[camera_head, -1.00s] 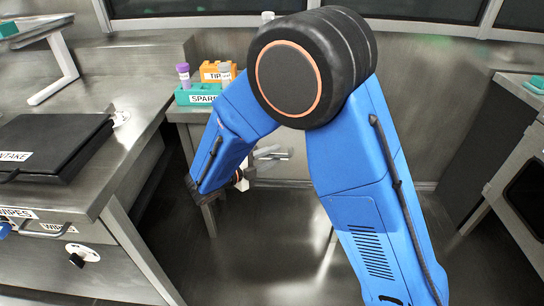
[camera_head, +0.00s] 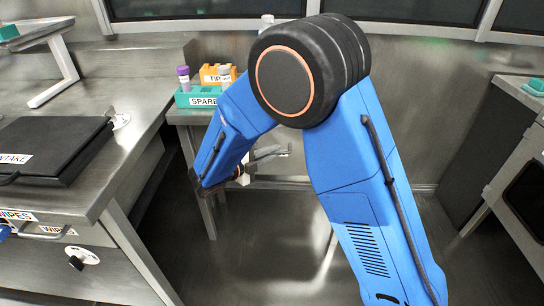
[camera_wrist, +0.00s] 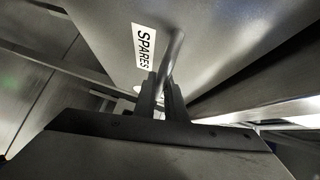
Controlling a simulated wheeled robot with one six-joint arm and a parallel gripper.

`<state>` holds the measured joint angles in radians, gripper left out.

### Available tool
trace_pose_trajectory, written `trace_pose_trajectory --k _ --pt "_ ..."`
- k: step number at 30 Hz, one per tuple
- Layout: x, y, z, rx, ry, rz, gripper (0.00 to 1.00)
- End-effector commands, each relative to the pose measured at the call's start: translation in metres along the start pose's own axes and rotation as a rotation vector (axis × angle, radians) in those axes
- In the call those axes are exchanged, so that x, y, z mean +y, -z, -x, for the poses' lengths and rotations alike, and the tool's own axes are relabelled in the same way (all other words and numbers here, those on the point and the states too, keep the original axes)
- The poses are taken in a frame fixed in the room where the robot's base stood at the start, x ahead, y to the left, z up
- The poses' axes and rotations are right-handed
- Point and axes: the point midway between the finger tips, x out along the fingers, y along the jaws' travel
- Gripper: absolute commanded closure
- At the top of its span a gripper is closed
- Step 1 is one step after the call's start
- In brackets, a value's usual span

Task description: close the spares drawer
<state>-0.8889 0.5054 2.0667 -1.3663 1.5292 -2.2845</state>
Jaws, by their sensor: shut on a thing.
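The spares drawer's grey metal front (camera_wrist: 225,35) fills the upper part of the wrist view, with a white SPARES label (camera_wrist: 144,46) on it. Its bar handle (camera_wrist: 176,48) stands out beside the label. My gripper (camera_wrist: 162,92) is shut on the handle, one finger on each side of it. In the head view my gripper (camera_head: 268,156) shows small beyond the wrist, low beside the small table at the back. The drawer front is mostly hidden by my blue arm there, and I cannot tell how far out the drawer stands.
A teal SPARES rack (camera_head: 197,98) and an orange TIPS box (camera_head: 213,75) stand on the back table. At left is a steel bench (camera_head: 120,150) with a black INTAKE case (camera_head: 50,145). A cabinet (camera_head: 515,165) stands at right. The floor between is clear.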

Motion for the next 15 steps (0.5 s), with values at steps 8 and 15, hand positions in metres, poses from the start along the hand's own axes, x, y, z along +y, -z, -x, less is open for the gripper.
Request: trace_pose_trajectory --k 8,15 --pt "-0.0013 -0.0035 -0.0020 -0.005 0.001 -0.002 1.00" --pt "-0.0013 -0.0028 -0.0018 -0.004 0.001 -0.002 0.71"
